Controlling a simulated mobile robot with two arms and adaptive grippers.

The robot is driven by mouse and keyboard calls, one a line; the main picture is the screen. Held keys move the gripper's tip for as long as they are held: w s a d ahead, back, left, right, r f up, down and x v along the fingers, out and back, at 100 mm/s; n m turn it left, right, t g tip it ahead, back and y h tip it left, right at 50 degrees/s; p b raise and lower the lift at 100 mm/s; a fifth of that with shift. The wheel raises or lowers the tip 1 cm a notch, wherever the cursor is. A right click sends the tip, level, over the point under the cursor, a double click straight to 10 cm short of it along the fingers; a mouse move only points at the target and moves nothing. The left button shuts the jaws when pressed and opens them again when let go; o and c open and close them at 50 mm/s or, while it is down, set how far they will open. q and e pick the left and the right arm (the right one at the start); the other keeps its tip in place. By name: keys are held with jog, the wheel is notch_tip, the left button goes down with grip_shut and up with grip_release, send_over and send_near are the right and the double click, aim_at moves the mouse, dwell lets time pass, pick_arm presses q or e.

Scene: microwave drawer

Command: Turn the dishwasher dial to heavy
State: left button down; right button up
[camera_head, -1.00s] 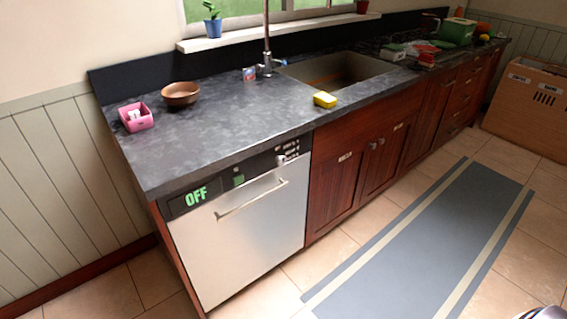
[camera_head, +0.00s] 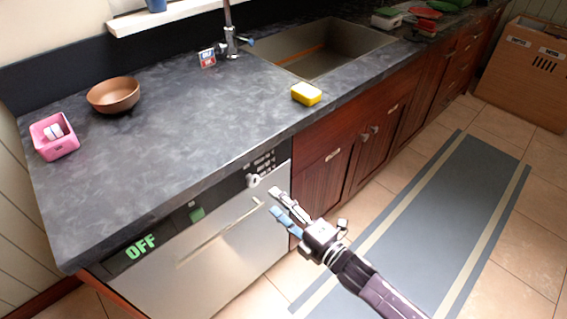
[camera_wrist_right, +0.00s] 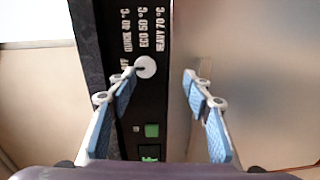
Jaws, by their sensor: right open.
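The dishwasher (camera_head: 215,255) has a silver front and a black control strip, with a green OFF on its display (camera_head: 141,246). The round white dial (camera_head: 252,180) is at the strip's right end. In the right wrist view the dial (camera_wrist_right: 146,67) lies beside the labels OFF, QUICK 40, ECO 50 and HEAVY 70 (camera_wrist_right: 160,30). My right gripper (camera_head: 276,204) is open and empty, right of the dial and apart from it in the head view. In the wrist view its fingers (camera_wrist_right: 159,76) straddle the dial's line of sight, the left finger nearer. My left gripper is out of view.
The dishwasher's bar handle (camera_head: 220,230) sits below the strip. The dark countertop edge (camera_head: 190,195) overhangs above it. A yellow sponge (camera_head: 306,94), brown bowl (camera_head: 114,96) and pink box (camera_head: 54,137) stand on the counter. The floor by the grey mat (camera_head: 430,220) is clear.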

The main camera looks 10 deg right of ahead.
aim_at(255, 183)
jog(key=shift+n+y, duration=0.3)
jog(key=shift+n, duration=0.1)
jog(key=w+a+r, duration=0.2)
jog(key=shift+a+r, duration=0.2)
jog(key=shift+r, duration=0.2)
jog(key=x, duration=0.3)
jog(key=shift+w+a+f, duration=0.15)
jog(key=shift+w+f, duration=0.1)
jog(key=shift+w, duration=0.15)
jog(key=shift+w+a, duration=0.15)
jog(key=shift+w, duration=0.1)
jog(key=shift+w+a, duration=0.1)
jog(key=c, duration=1.1)
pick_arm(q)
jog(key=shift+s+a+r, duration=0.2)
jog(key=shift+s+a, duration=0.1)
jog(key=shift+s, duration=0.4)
pick_arm(e)
jog(key=shift+c, duration=0.2)
